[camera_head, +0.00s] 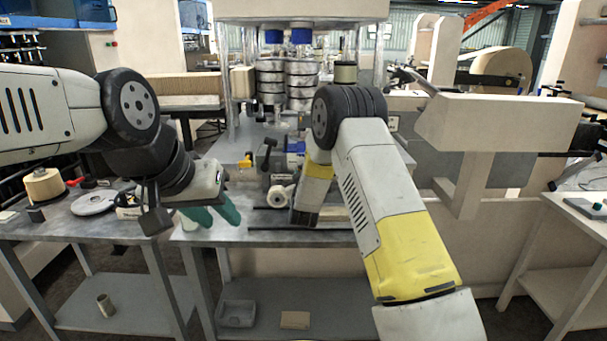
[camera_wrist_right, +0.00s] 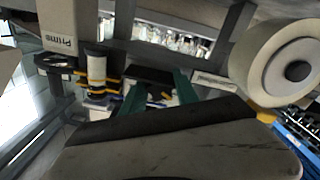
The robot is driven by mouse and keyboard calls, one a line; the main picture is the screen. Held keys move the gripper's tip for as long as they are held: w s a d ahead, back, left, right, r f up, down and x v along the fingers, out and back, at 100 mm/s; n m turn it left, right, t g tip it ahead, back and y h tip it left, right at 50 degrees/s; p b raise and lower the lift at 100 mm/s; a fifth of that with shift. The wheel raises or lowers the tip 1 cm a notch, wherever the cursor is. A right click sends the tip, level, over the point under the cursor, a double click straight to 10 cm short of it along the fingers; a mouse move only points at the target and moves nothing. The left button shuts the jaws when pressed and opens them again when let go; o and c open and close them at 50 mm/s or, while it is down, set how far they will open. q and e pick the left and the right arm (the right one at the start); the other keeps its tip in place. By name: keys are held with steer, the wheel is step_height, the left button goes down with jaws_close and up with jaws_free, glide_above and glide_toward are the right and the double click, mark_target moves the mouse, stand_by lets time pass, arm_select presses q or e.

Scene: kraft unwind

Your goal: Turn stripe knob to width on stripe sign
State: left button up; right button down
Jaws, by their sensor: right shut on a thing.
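My right gripper (camera_wrist_right: 158,84) shows its two teal fingers in the right wrist view, shut on a dark block (camera_wrist_right: 150,74) between them. I take this for the stripe knob, but its markings and setting cannot be read. In the head view my right forearm and wrist hide that gripper above the workbench. A small pale plate with lettering (camera_wrist_right: 214,81) lies right of the fingers; I cannot tell if it is the stripe sign. My left gripper (camera_head: 213,212) hangs at the bench's front left, its teal fingers apart and nothing visible between them.
The grey workbench (camera_head: 265,238) carries a white roll (camera_head: 280,196) left of my right wrist. A large pale roll (camera_wrist_right: 290,65) is close on the right in the wrist view. A white disc (camera_head: 93,201) and a tan roll (camera_head: 44,185) lie on the left table.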

steer(key=shift+f, duration=0.1)
steer(key=c, duration=0.9)
jaws_free()
steer(key=shift+s, duration=0.1)
steer(key=s, duration=0.7)
steer(key=shift+s, duration=0.35)
